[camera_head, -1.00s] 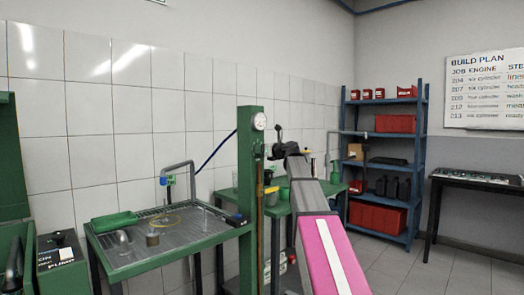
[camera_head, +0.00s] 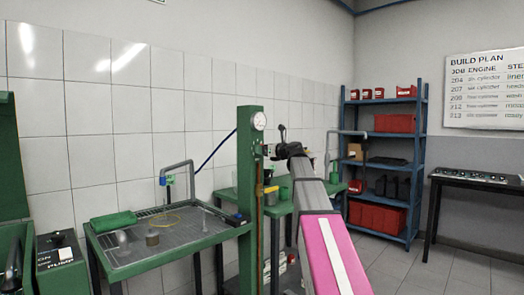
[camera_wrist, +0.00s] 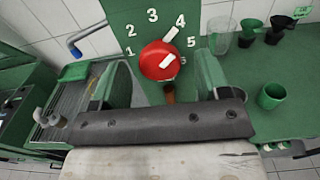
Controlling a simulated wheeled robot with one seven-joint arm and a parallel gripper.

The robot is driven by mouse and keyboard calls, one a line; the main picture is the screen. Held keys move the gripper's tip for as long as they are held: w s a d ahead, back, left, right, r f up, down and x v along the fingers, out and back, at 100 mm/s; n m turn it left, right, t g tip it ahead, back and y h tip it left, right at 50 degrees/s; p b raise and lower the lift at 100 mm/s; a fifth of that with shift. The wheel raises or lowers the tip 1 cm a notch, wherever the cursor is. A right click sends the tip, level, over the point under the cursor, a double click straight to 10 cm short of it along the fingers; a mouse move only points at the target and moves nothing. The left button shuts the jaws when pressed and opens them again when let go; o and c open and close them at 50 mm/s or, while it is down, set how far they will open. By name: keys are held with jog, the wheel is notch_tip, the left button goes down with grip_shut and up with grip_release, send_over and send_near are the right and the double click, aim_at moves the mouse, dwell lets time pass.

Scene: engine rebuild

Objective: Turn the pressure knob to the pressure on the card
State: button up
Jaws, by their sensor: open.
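A white pointer mark on the knob's upper right edge points close to the 4. A second white mark lies lower on its face. My gripper (camera_wrist: 160,72) is open, with one finger on each side of the knob and visible gaps between. In the head view my gripper (camera_head: 281,140) is beside the green post (camera_head: 247,180), just below the round gauge (camera_head: 259,121). I cannot make out a pressure card in either view.
A green-framed wash tray (camera_head: 165,240) stands left of the post. A green bench with a green cup (camera_wrist: 271,96) and a clear beaker (camera_wrist: 221,36) lies to the right. A blue shelf (camera_head: 425,150) and a build plan board (camera_head: 485,90) are farther back.

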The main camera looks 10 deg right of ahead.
jog(key=v, duration=0.8)
jog(key=shift+s+d, duration=0.2)
jog(key=shift+s, duration=0.05)
jog(key=s+a+f+n+g+h, duration=0.25)
jog(key=f+n, duration=0.25)
jog(key=f, duration=0.7)
jog(key=s+a+f+n+g+h, duration=0.1)
jog(key=s+a+f+n+g, duration=0.2)
jog(key=f, duration=1)
jog(key=s+a+f+n+g+h, duration=0.15)
jog(key=f+n, duration=0.45)
jog(key=f, duration=0.6)
jog(key=s+f+n+g+h, duration=0.5)
jog(key=s+f+n, duration=0.9)
jog(key=s+f, duration=0.8)
notch_tip(320, 180, down, 4)
jog(key=d+g, duration=0.1)
jog(key=g, duration=0.1)
jog(key=shift+r+n+g+h, duration=0.15)
jog(key=shift+n+g+h, duration=0.15)
jog(key=shift+n, duration=0.1)
